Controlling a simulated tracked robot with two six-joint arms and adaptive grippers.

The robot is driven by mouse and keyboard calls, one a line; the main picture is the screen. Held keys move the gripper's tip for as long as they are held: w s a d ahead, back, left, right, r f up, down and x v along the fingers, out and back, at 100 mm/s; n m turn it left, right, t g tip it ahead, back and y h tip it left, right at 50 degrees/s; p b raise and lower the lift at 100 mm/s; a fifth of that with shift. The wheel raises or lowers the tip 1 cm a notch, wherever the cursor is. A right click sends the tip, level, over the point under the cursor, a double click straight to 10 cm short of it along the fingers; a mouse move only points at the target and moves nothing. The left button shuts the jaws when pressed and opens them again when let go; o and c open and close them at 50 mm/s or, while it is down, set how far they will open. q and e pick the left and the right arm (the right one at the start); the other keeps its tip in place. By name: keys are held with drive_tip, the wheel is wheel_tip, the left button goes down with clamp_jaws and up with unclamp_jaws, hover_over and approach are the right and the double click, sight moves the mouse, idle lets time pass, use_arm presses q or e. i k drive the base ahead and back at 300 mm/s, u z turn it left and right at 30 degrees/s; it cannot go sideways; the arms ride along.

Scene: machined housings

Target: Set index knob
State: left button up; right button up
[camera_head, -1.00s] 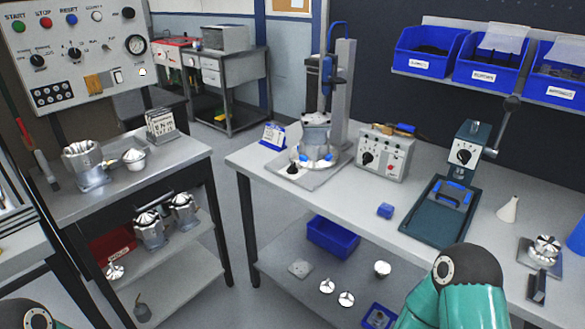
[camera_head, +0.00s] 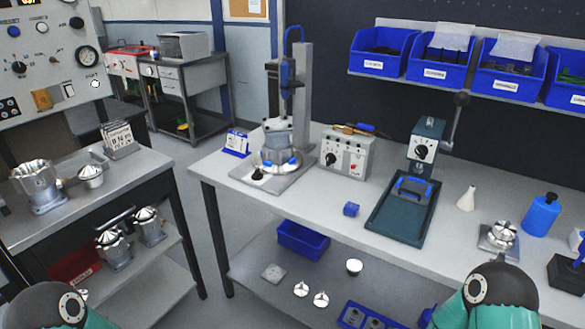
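Several knobs show, and I cannot tell which is the index knob. A small black knob (camera_head: 258,175) stands on the front corner of the metal base plate (camera_head: 283,184) under the column fixture (camera_head: 280,130). A grey control box (camera_head: 344,152) beside it has a black dial (camera_head: 331,159). The green lever press (camera_head: 427,140) has a dark dial (camera_head: 423,152) on a white face. The wall panel at far left carries a black selector knob (camera_head: 19,69). Green and dark links of both my arms show at the bottom edge. Neither gripper is in view.
Metal pots (camera_head: 37,186) and a card rack (camera_head: 119,139) stand on the left cart. Blue bins (camera_head: 384,53) hang behind. The bench front is mostly clear.

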sight(257, 176)
drive_tip(key=u, duration=0.3)
drive_tip(key=i, duration=0.2)
drive_tip(key=z, duration=2.15)
drive_tip(key=k, duration=1.3)
drive_tip(key=u, duration=0.95)
drive_tip(key=i, duration=0.7)
drive_tip(key=u, duration=0.45)
drive_tip(key=i, duration=0.8)
drive_tip(key=z, duration=0.5)
